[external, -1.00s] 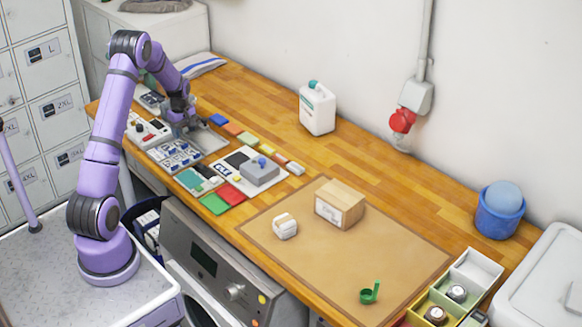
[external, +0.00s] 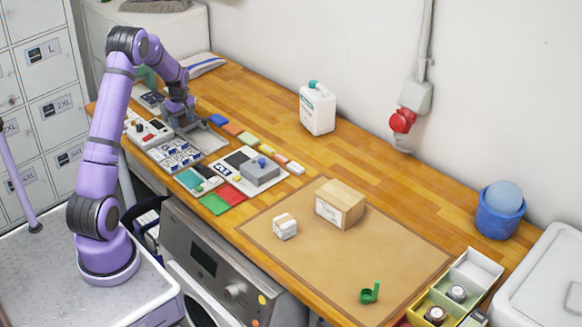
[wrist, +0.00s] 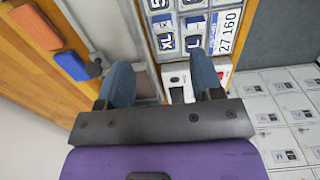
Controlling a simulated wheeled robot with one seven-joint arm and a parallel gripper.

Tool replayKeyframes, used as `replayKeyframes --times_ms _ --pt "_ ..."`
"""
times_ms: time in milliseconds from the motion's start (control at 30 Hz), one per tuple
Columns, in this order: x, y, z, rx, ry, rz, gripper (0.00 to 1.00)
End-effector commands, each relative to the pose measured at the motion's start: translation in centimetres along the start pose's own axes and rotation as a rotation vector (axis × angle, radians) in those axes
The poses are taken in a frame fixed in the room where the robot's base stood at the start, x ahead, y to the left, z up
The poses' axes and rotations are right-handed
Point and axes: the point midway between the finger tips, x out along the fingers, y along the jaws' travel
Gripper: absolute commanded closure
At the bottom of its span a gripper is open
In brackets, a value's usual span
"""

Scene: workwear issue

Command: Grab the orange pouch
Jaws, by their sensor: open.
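The orange pouch (external: 232,129) lies flat on the wooden worktop, between a blue flat item (external: 218,120) and a yellow-green one (external: 251,138). In the wrist view an orange flat item (wrist: 35,27), which looks like the same pouch, is at the upper left, beside the blue one (wrist: 70,66). My gripper (external: 182,122) is above the back left part of the worktop, left of the pouch and apart from it. In the wrist view my gripper (wrist: 162,65) has its two fingers spread with nothing held between them. The fingertips are over a grey tray and a label board.
The label board (external: 176,154) and a grey tray (external: 205,142) lie near my gripper. A grey box-like device (external: 260,172) stands on a white board right of them. A white jug (external: 317,108) stands by the wall. A cardboard box (external: 340,203) sits on the brown mat (external: 330,272).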

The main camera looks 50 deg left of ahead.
Motion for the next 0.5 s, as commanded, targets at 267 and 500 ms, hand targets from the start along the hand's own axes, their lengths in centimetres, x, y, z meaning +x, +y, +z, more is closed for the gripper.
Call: replayKeyframes --times_ms 267,500 --pt "0.01 0.00 0.00 0.000 0.000 0.000 0.08" --pt "0.04 0.32 -0.02 0.018 0.000 0.000 0.08"
